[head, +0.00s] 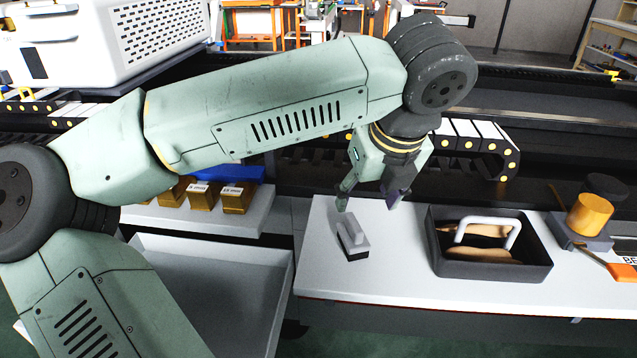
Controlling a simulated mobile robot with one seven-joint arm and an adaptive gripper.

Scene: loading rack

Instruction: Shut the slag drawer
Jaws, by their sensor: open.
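A grey, open-topped drawer (284,290) stands pulled out at the lower left, below a white shelf. Its inside looks empty where I can see it; my arm hides its left part. I take it to be the slag drawer, though no label on it is readable. My gripper (367,205) is to the right of the drawer and higher, over the back of the white worktop. It points down with its fingers apart and nothing between them.
A small grey block with a raised grip (353,236) lies on the white worktop (390,275) just below my gripper. A black box with a white handle (488,270) stands to its right. A brass cylinder (590,214) is at far right. Brass blocks (237,197) sit on the shelf (245,220).

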